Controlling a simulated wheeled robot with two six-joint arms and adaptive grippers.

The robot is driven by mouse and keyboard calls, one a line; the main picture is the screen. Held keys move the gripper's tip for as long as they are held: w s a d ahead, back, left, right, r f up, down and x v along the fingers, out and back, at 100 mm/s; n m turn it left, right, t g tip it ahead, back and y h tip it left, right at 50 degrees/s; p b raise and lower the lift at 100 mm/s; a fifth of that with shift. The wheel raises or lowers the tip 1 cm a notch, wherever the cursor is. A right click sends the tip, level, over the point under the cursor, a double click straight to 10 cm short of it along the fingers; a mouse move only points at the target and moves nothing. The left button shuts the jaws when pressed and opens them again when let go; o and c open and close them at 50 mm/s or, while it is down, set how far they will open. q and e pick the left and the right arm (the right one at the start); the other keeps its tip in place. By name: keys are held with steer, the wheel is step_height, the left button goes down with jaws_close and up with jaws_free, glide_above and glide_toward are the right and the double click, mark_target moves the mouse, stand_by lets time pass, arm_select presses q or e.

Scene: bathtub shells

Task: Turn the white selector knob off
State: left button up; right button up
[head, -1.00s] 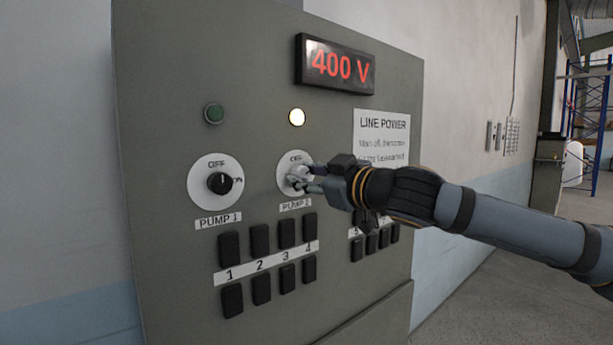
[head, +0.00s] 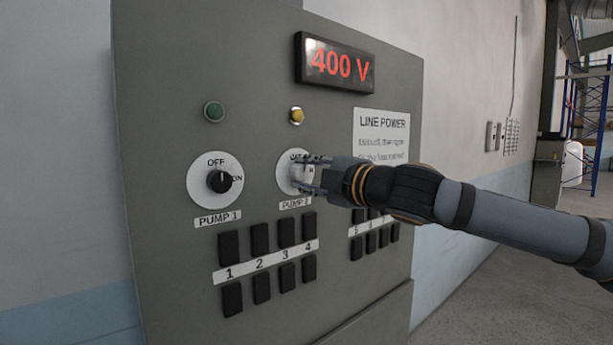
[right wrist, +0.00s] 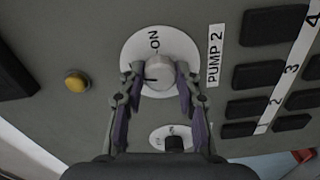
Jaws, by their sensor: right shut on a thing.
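The white selector knob (right wrist: 162,76) sits on the round white PUMP 2 plate (head: 287,183). My right gripper (head: 303,174) has one finger on each side of the knob and is shut on it; the right wrist view shows the fingers (right wrist: 160,82) against its sides. The knob's dark mark points left in that view, toward the yellow lamp (right wrist: 77,80), which is the OFF side; ON is at the top there. In the head view the fingers partly cover the knob and the OFF lettering. The lamp above the knob (head: 297,116) is dull yellow. My left gripper is not in view.
The black PUMP 1 knob (head: 219,182) is to the left, under a green lamp (head: 214,112). Rows of black switches (head: 260,240) lie below both knobs. A red 400 V display (head: 336,64) and a LINE POWER sign (head: 381,124) are on the panel's right part.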

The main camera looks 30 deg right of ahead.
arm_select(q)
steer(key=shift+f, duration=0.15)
arm_select(e)
steer(key=shift+f+n, duration=0.1)
steer(key=shift+n, duration=0.9)
steer(key=o, duration=1.2)
steer(key=shift+c, duration=0.2)
steer(key=shift+s+a, duration=0.1)
